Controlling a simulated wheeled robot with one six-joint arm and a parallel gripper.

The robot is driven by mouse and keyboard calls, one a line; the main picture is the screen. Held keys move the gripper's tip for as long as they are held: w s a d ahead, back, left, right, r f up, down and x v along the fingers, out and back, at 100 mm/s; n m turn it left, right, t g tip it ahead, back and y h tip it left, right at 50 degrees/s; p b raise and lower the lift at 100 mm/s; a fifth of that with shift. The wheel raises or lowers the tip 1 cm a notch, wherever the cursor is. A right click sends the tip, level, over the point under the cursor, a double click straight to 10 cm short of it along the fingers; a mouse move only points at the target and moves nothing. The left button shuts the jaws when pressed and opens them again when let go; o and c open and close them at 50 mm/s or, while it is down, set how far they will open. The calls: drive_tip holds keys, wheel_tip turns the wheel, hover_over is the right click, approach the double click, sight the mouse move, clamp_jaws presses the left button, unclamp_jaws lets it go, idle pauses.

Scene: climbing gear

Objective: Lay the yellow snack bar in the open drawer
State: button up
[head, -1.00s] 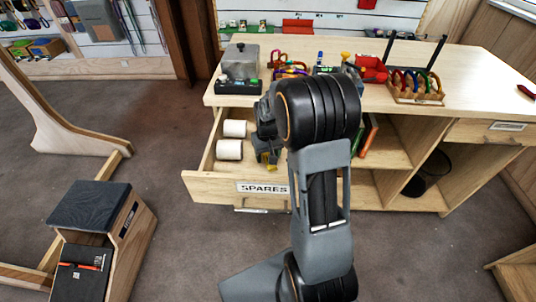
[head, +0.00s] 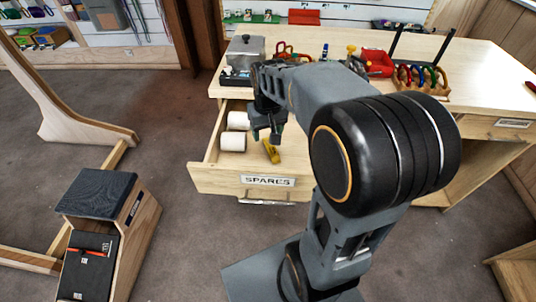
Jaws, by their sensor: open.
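The yellow snack bar (head: 271,152) lies in the open drawer, on its floor, to the right of the white rolls. The drawer (head: 205,180) is pulled out from the workbench and bears a SPARES label. My gripper (head: 265,138) is open and empty, above the drawer and just up and left of the bar, apart from it as far as I can see. My arm hides the right part of the drawer.
Two white rolls (head: 232,141) lie at the drawer's left side. The workbench top (head: 480,75) holds a metal box (head: 244,52), a red item (head: 378,64) and a rack of coloured carabiners (head: 420,78). A step stool (head: 96,192) stands on the floor at left.

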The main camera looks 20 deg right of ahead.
drive_tip(key=s+a+f+n+t, duration=0.1)
drive_tip(key=s+a, duration=0.4)
drive_tip(key=s, duration=0.6)
drive_tip(key=shift+t, duration=0.5)
